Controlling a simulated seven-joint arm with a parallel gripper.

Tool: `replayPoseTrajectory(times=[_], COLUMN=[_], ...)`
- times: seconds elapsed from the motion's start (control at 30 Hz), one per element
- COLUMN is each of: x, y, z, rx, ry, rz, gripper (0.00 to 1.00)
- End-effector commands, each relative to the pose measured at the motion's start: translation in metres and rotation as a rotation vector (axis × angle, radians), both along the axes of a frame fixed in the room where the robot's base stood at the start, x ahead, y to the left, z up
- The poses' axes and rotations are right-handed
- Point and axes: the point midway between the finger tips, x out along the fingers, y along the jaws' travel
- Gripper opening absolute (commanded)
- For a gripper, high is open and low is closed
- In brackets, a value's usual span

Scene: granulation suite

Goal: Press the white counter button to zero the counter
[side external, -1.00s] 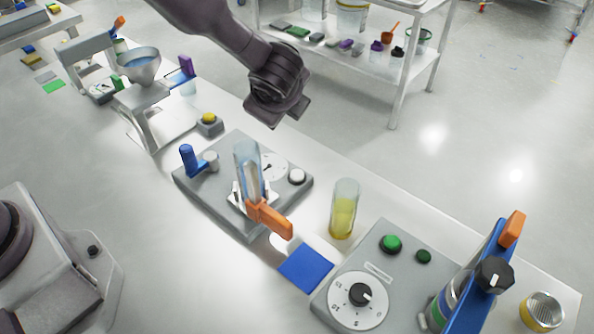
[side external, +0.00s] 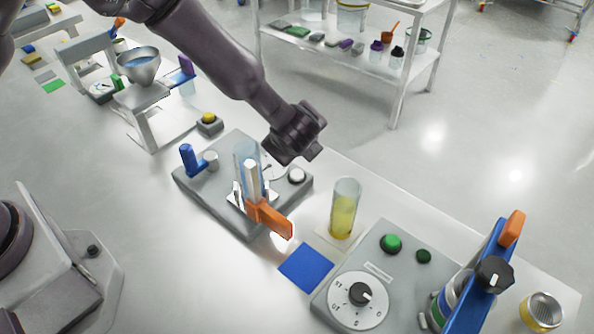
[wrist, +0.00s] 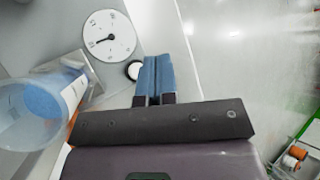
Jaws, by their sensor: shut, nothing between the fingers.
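The white counter button (side external: 297,175) sits at the right end of a grey counter base (side external: 220,205), beside a white dial (side external: 272,172). In the wrist view the button (wrist: 133,70) shows just left of my blue fingertips, its right edge close to or partly behind them. My gripper (wrist: 157,60) is shut and empty, its two fingers side by side. In the side view its dark body (side external: 294,140) is above and just behind the button; the fingertips are hidden there. I see no clear contact with the button.
A clear cylinder (side external: 246,160) with an orange lever (side external: 268,219) stands on the same base, left of the button. A tube of yellow liquid (side external: 343,212) stands to the right. A blue lever (side external: 187,158) is at the base's left end. The dial box (side external: 400,270) lies further right.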

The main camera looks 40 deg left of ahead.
Motion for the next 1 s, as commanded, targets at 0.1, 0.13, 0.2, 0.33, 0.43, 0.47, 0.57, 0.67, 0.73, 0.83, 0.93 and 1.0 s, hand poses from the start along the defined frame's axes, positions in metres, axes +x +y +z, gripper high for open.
replayPoseTrajectory(times=[0.1,0.13,0.2,0.33,0.43,0.47,0.57,0.67,0.73,0.83,0.93,1.0], x=[0.000,0.000,-0.001,0.000,0.000,0.000,0.000,0.000,0.000,0.000,0.000,0.000], y=[0.000,0.000,0.000,0.000,0.000,0.000,0.000,0.000,0.000,0.000,0.000,0.000], z=[-0.019,-0.023,-0.032,-0.046,-0.052,-0.053,-0.056,-0.057,-0.057,-0.056,-0.056,-0.056], rx=[0.001,0.002,0.001,0.002,0.001,0.000,0.000,-0.001,-0.001,-0.001,-0.001,-0.001], ry=[0.003,0.004,0.003,0.001,0.000,0.000,0.000,0.000,0.000,0.000,0.000,0.000], rz=[-0.001,-0.002,-0.001,-0.002,-0.001,0.000,0.000,-0.001,0.000,0.000,0.000,0.000], gripper=[0.00,0.00,0.00,0.00,0.00,0.00,0.00,0.00,0.00,0.00,0.00,0.00])
